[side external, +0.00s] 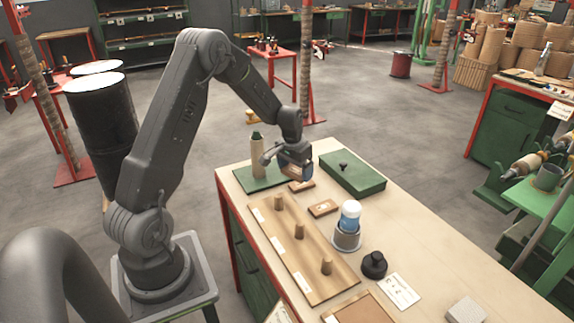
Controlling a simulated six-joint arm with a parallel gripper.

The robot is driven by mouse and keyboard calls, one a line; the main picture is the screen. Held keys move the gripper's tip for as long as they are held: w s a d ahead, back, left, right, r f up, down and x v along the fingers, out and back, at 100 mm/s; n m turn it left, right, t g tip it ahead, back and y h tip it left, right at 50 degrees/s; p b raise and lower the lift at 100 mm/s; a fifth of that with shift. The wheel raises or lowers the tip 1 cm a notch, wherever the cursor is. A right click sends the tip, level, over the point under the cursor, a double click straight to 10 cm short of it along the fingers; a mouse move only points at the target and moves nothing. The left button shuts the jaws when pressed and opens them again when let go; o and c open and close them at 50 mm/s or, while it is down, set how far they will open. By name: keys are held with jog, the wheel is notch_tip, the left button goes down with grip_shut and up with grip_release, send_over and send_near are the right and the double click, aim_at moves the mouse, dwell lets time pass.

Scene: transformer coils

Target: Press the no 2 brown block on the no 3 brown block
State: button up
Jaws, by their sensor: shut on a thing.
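My gripper (297,175) is low over the far part of the workbench, shut on what looks like a small brown block, mostly hidden by the fingers. A flat brown block (301,187) with a pale label lies just below the gripper. I cannot tell whether the gripper or its load touches it. Another flat brown block (323,208) with a pale label lies nearer and to the right on the bare bench top. The numbers on the labels are too small to read, so I cannot tell which block is which.
A wooden board (300,265) with three brown pegs lies along the left edge. A green box (352,178), a blue-and-white bottle (349,216) in a grey holder, and a black knob (373,265) stand to the right. A green-capped bottle (257,160) is left of the gripper.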

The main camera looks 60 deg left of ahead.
aim_at(324, 207)
jog(key=w+d+m, duration=0.1)
jog(key=d+m, duration=0.1)
jog(key=m, duration=0.4)
jog(key=w+d+f+m+h, duration=0.1)
jog(key=w+d+m, duration=0.1)
jog(key=m, duration=0.4)
jog(key=w+d+m+g, duration=0.1)
jog(key=d+m, duration=0.2)
jog(key=m, duration=0.3)
jog(key=shift+w+f+h, duration=0.25)
jog(key=shift+f+h, duration=0.1)
jog(key=shift+h, duration=0.05)
jog(key=m, duration=0.1)
jog(key=d+m, duration=0.1)
jog(key=m, duration=0.1)
jog(key=shift+w+d+f+m, duration=0.2)
jog(key=shift+w+d+m, duration=0.15)
jog(key=shift+m, duration=0.05)
jog(key=shift+f, duration=2.9)
jog(key=o, duration=0.6)
jog(key=shift+o, duration=0.2)
jog(key=shift+r, duration=0.1)
